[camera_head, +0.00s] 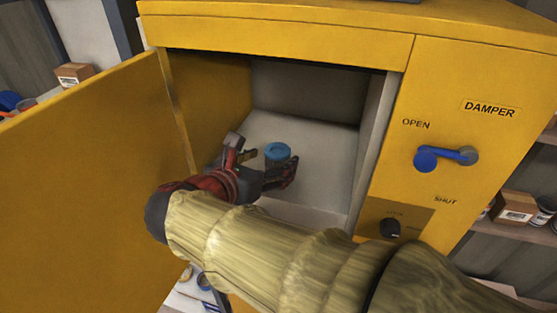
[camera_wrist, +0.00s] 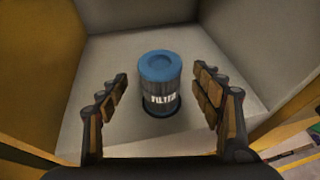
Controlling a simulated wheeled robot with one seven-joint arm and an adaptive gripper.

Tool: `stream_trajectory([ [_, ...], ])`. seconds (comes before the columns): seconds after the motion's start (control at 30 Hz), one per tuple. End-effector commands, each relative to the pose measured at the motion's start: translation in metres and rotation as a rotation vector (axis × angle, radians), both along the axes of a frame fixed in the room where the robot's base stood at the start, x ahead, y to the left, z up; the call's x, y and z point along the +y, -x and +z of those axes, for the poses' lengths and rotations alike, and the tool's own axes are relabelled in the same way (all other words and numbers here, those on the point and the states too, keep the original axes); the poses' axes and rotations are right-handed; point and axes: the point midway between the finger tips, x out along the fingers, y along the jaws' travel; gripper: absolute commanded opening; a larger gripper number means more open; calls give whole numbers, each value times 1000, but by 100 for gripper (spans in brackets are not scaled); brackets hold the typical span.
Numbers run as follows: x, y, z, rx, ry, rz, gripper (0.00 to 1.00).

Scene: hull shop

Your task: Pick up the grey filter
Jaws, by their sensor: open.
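The filter (camera_wrist: 160,84) stands upright on the pale floor of a yellow cabinet. It has a blue ring top with a recessed centre and a grey body with a white label. In the head view the filter (camera_head: 277,153) is partly hidden behind my gripper. My gripper (camera_head: 262,168) reaches into the cabinet from the front. In the wrist view my gripper's two fingers (camera_wrist: 163,90) are open, one on each side of the filter. There is a clear gap between each finger and the filter.
The yellow cabinet (camera_head: 285,32) has its door (camera_head: 85,185) swung open at the left. A blue damper handle (camera_head: 445,157) and a black knob (camera_head: 390,228) are on the right panel. Shelves with boxes (camera_head: 515,208) stand at the right. The cabinet floor around the filter is clear.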

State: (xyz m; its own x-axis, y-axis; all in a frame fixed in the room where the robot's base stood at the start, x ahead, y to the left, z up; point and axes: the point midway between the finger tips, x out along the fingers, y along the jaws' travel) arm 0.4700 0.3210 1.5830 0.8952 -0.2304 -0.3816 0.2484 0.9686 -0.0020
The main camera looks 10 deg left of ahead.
Motion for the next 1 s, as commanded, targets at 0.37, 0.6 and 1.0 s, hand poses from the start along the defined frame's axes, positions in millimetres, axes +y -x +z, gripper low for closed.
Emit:
stream_trajectory([
  [0.37, -10, -37, -20, 1, -1, -1, 66],
  [0.6, -10, -37, -21, 2, -2, -2, 65],
  [1.0, -10, -37, -21, 2, -2, -2, 42],
])
